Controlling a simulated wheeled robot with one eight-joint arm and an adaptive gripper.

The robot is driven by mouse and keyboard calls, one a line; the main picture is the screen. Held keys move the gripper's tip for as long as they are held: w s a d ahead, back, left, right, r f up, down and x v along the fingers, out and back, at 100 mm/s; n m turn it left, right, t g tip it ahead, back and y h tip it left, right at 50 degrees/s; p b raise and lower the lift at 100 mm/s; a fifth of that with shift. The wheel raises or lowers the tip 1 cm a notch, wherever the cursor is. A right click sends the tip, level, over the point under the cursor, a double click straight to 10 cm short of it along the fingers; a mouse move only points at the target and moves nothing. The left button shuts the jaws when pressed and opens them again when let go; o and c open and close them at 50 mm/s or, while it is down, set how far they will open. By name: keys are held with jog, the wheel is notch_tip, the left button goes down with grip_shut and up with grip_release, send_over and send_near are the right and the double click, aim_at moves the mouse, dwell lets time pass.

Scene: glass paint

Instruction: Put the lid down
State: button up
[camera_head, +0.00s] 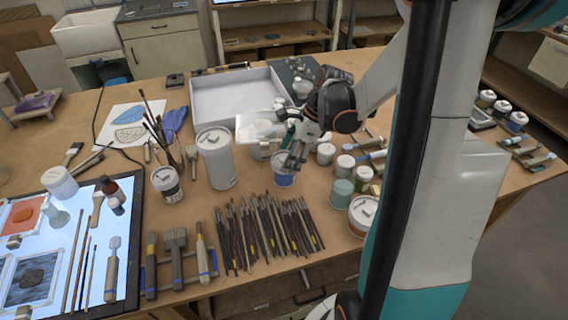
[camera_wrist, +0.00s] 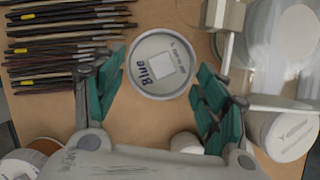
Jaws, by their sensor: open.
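A round white lid marked "Blue" (camera_wrist: 160,64), with a pale square knob on top, lies between my fingers in the wrist view. Beneath it is a small white jar with a blue band (camera_head: 283,179), standing on the table in the head view. My gripper (camera_head: 297,155) is above the jar there, partly hiding its top. In the wrist view my gripper (camera_wrist: 160,78) is open, with one green finger on each side of the lid. The lid looks level over the jar; whether it is fully seated is hard to tell.
Several brushes (camera_head: 268,230) lie in front of the jar. A tall white container (camera_head: 216,160) stands to the left, and a clear transparent block (camera_head: 260,127) is behind. Several lidded jars (camera_head: 342,190) stand to the right. A white tray (camera_head: 240,84) is at the back.

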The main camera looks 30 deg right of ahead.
jog(key=shift+a+f, duration=0.1)
jog(key=shift+f, duration=0.15)
jog(key=c, duration=0.6)
jog(key=shift+r, duration=0.1)
